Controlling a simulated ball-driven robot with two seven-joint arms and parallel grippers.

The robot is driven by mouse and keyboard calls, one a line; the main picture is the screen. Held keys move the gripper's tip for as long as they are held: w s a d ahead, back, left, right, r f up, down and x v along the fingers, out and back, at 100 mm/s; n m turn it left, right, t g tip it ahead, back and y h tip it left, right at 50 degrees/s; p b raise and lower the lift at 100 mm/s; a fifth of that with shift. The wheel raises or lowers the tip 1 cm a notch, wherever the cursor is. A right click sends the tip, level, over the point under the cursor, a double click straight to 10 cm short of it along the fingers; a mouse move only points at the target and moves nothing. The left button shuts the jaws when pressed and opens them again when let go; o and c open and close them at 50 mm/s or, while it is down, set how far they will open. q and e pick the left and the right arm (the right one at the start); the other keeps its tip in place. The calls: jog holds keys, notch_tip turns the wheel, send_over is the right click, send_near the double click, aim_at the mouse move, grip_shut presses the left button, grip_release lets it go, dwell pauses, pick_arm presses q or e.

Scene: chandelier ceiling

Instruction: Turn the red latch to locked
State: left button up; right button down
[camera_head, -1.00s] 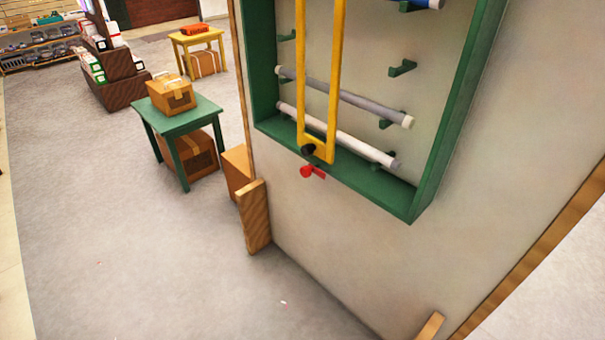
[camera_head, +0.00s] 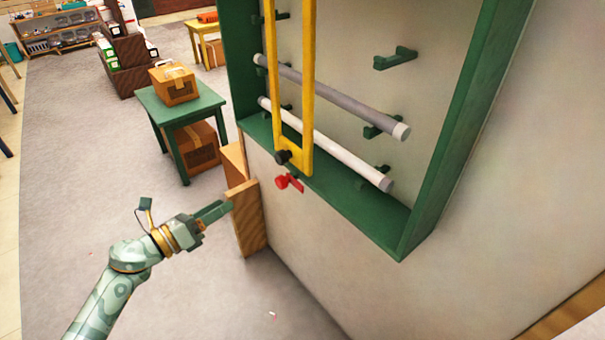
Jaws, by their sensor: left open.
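The red latch (camera_head: 288,183) is a small red knob with a short flat arm pointing right. It sits on the wall panel just under the green frame, below the lower end of a yellow bar frame (camera_head: 307,120) with a black knob (camera_head: 283,157). My left gripper (camera_head: 228,207) is to the left of the latch and a little lower in the picture, apart from it and empty. Its fingers are seen from the side, so the gap between them is hard to see. My right gripper is not in view.
A green wall rack (camera_head: 440,160) holds a grey tube (camera_head: 330,97) and a white tube (camera_head: 330,147) on pegs. A wooden foot (camera_head: 250,220) juts from the panel's left edge. The floor at left is open.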

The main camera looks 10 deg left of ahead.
aim_at(278, 184)
pick_arm(q)
jog(key=w+d+m, duration=0.1)
jog(key=w+d, duration=0.2)
jog(key=w, duration=0.1)
jog(key=w+d+m, duration=0.1)
jog(key=w+d, duration=0.2)
jog(key=d, duration=0.1)
jog(key=w+d+m+g+h+b, duration=0.1)
jog(key=w+d, duration=0.3)
jog(key=shift+w+d+m, duration=0.25)
jog(key=shift+w+m, duration=0.05)
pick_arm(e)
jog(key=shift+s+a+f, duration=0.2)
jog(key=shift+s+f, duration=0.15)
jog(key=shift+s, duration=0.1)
pick_arm(q)
jog(key=c, duration=1)
